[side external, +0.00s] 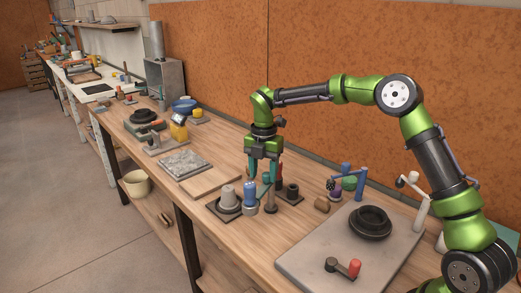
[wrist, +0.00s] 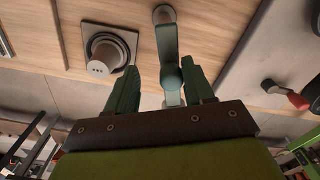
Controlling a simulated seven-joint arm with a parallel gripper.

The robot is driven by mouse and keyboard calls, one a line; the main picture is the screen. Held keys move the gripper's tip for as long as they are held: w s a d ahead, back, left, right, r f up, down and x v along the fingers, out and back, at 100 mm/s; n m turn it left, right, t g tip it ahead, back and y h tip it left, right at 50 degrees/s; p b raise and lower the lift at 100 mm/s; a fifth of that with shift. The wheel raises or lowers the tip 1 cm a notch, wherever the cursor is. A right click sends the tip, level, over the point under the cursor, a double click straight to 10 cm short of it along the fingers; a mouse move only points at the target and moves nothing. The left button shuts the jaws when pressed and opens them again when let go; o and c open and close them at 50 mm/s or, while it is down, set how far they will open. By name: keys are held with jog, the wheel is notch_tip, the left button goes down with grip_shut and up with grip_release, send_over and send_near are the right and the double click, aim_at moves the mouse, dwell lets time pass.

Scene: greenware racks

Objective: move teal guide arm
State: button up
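My gripper (wrist: 160,64) points down over the workbench, with its two dark green fingers spread apart. In the wrist view the teal guide arm (wrist: 169,62) runs from a round grey knob or post top (wrist: 163,14) down between the fingers. It lies closer to the right finger; I cannot tell whether they touch. In the side external view my gripper (side external: 264,174) hangs above the small posts, and the guide arm is hard to separate from the teal-looking fingers there.
A grey stepped cylinder on a dark square base (side external: 228,198) and a blue-topped post (side external: 250,194) stand close by. A grey slab (side external: 310,262) carries a black ring (side external: 370,222) and a red-knobbed crank (side external: 345,268). A bare wooden board (side external: 212,180) lies to the left.

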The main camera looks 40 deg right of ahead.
notch_tip(320, 180, up, 17)
jog(key=a+m+y, duration=0.1)
jog(key=shift+s+a+g, duration=0.2)
jog(key=shift+a+g, duration=0.1)
jog(key=shift+a, duration=0.1)
dwell(0.4)
